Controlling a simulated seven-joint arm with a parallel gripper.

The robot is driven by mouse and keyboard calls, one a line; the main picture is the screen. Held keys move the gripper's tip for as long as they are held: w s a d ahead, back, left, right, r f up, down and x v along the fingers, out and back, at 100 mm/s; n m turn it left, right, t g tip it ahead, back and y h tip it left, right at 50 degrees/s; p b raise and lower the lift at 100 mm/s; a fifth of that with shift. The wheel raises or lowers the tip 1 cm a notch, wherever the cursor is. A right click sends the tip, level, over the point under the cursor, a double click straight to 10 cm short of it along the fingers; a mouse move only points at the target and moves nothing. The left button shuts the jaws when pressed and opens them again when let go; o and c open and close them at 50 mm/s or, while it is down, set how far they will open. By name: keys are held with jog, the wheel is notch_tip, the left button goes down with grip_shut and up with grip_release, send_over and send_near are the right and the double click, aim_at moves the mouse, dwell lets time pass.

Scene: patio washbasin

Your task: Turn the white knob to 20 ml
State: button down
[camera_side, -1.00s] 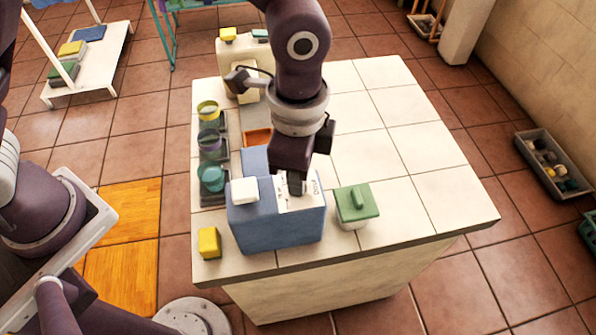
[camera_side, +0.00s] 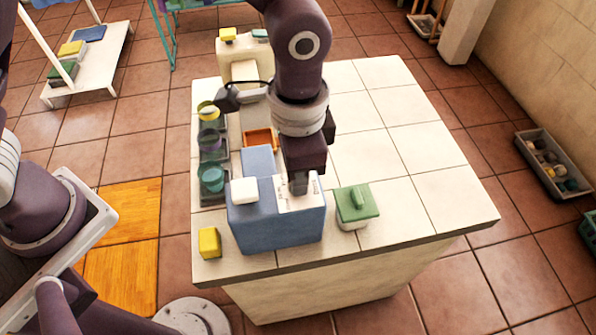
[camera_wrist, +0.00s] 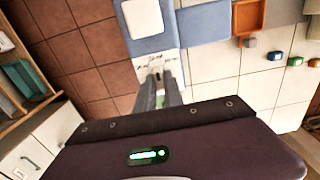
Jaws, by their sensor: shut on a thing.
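A blue box-shaped dispenser (camera_side: 272,230) stands near the front edge of the tiled counter. A white dial plate with dark markings (camera_side: 315,199) lies on its top right; it also shows in the wrist view (camera_wrist: 150,60). My gripper (camera_side: 299,188) points down over this plate, with its fingers closed in on the small knob there. In the wrist view my gripper (camera_wrist: 158,80) has two grey fingers close together at the plate. The knob is almost wholly hidden between them, so its pointer and setting cannot be read.
A white square block (camera_side: 244,190) sits on the dispenser's top left. A green-lidded box (camera_side: 355,205) stands close on the right, a yellow block (camera_side: 209,242) at front left. Cups (camera_side: 211,178) stand in a row behind. The counter's right side is clear.

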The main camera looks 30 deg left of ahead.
jog(key=c, duration=1.4)
grip_release()
jog(key=shift+c, duration=0.2)
jog(key=shift+r, duration=0.1)
notch_tip(320, 180, up, 7)
jog(key=shift+f, duration=0.15)
jog(key=shift+a+r, duration=0.2)
jog(key=shift+r, duration=0.15)
jog(key=s+a+r+n+t, duration=0.25)
jog(key=a+r, duration=0.25)
jog(key=a, duration=0.4)
jog(key=s+a+r+n+t, duration=0.1)
jog(key=s+a+r+n, duration=0.3)
jog(key=a, duration=0.5)
jog(key=s+a+n+t, duration=0.2)
jog(key=s+a, duration=0.2)
jog(key=s, duration=0.2)
jog(key=shift+s+a, duration=0.15)
jog(key=shift+a, duration=0.25)
